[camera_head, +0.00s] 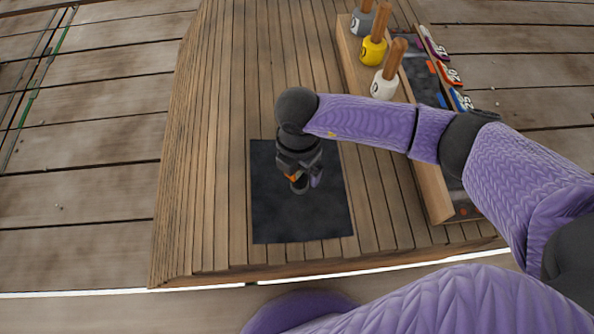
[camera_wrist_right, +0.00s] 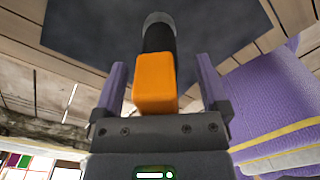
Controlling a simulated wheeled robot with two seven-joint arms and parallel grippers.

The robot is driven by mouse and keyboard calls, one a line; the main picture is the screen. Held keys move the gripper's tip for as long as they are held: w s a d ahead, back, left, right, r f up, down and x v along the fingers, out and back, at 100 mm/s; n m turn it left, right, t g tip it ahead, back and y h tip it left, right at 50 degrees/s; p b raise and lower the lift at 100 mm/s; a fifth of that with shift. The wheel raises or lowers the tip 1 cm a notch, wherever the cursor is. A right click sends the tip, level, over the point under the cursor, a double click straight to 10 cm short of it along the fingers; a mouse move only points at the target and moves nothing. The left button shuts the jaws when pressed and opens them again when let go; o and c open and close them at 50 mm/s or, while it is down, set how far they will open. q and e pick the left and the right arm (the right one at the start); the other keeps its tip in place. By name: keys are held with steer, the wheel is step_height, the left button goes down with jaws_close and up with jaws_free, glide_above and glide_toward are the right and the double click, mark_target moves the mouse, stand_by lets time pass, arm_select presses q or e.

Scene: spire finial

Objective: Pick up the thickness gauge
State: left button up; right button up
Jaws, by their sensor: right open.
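An orange block with a black cylinder and a grey round end, which looks like the thickness gauge (camera_wrist_right: 156,80), is between the fingers of my right gripper (camera_wrist_right: 160,70) in the right wrist view. A narrow gap shows on each side of it, so the gripper is open around it. In the head view my right gripper (camera_head: 303,180) points down over the dark mat (camera_head: 278,222). A little of the gauge's orange (camera_head: 291,178) shows there; the wrist hides most of it. Whether the gauge touches the mat is unclear. My left gripper is out of view.
A wooden tray (camera_head: 437,205) stands right of the mat, partly under my right arm. Grey, yellow (camera_head: 373,51) and white (camera_head: 384,84) mallets stand along its left side. Numbered purple, orange and blue tags (camera_head: 461,101) lie at its right. The slatted bench left of the mat is clear.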

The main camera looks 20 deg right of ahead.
steer(key=shift+r, duration=0.15)
jaws_close()
